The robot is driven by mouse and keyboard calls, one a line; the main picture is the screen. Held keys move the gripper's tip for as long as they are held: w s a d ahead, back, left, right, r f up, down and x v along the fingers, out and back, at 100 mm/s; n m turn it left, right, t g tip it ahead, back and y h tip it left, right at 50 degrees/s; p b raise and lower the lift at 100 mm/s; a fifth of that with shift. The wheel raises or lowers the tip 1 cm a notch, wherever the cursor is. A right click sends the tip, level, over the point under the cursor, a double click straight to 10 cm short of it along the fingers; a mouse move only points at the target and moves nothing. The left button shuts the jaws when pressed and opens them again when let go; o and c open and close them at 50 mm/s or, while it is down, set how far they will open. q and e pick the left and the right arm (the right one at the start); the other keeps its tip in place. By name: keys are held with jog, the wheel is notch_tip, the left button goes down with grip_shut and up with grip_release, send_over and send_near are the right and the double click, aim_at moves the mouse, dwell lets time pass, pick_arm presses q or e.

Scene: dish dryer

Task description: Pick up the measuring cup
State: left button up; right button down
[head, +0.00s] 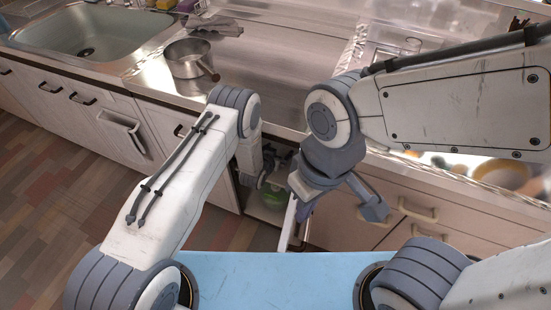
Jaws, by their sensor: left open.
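I cannot pick out a measuring cup for certain. A metal pot-like vessel with a handle (188,60) stands upright on the steel counter, right of the sink, apart from both grippers. A green item (272,197) sits inside an open cabinet below the counter, too small and partly covered to identify. My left gripper (265,168) is open at the cabinet opening, just above the green item; its fingers are small and dark in the view. My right gripper (338,212) is open and empty in front of the cabinets, with its fingers spread wide and pointing down.
An open cabinet door (290,217) stands edge-on between my grippers. The sink (85,32) is at upper left. A clear container (392,48) stands on the counter at the right. An open space with dishes (500,178) shows at lower right. The counter's middle (275,60) is clear.

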pick_arm(q)
jog(key=c, duration=1.2)
jog(key=shift+c, duration=0.7)
jog(key=shift+r, duration=0.15)
